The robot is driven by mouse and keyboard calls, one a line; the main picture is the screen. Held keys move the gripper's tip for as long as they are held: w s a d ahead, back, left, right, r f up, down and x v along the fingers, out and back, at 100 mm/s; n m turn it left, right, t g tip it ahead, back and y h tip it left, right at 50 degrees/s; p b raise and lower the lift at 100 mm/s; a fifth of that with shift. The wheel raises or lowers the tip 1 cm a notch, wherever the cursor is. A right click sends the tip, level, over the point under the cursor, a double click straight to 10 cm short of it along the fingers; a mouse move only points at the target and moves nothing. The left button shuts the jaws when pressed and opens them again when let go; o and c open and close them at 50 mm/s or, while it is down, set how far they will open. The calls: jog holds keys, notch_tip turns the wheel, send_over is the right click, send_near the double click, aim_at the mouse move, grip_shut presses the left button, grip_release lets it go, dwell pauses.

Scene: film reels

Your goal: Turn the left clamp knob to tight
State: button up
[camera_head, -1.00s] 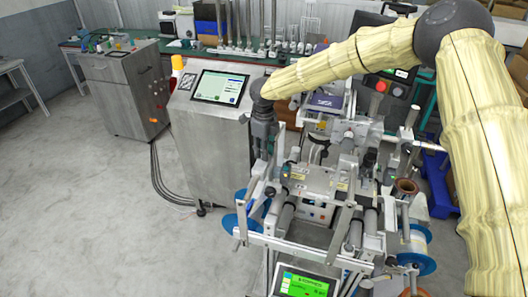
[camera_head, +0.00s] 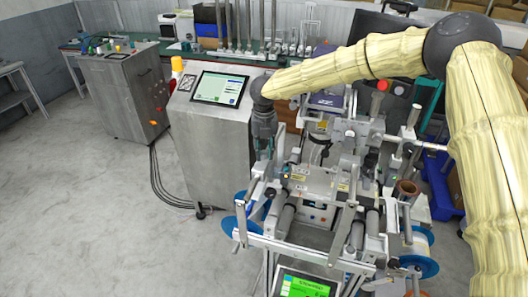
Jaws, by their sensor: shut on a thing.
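My gripper (camera_head: 268,158) points down at the left side of the film-reel machine (camera_head: 325,183), at the end of my pale yellow sleeved arm. It is shut on the left clamp knob, which its fingers and body hide almost wholly. How far the knob is turned cannot be seen. A similar dark knob (camera_head: 371,160) stands upright on the right side of the machine, apart from my gripper.
A steel cabinet with a tilted touchscreen (camera_head: 218,87) stands close left of my gripper. Blue-rimmed reels sit low at the machine's left (camera_head: 234,227) and right (camera_head: 418,266). A green-lit display (camera_head: 303,285) is in front. The floor at left is clear.

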aim_at(264, 152)
jog(key=m+b, duration=0.1)
jog(key=m, duration=0.3)
jog(key=shift+m, duration=0.3)
jog(key=shift+m+b, duration=0.3)
jog(key=shift+m, duration=1.5)
jog(key=o, duration=1.1)
jog(key=shift+c, duration=0.2)
notch_tip(264, 152, up, 12)
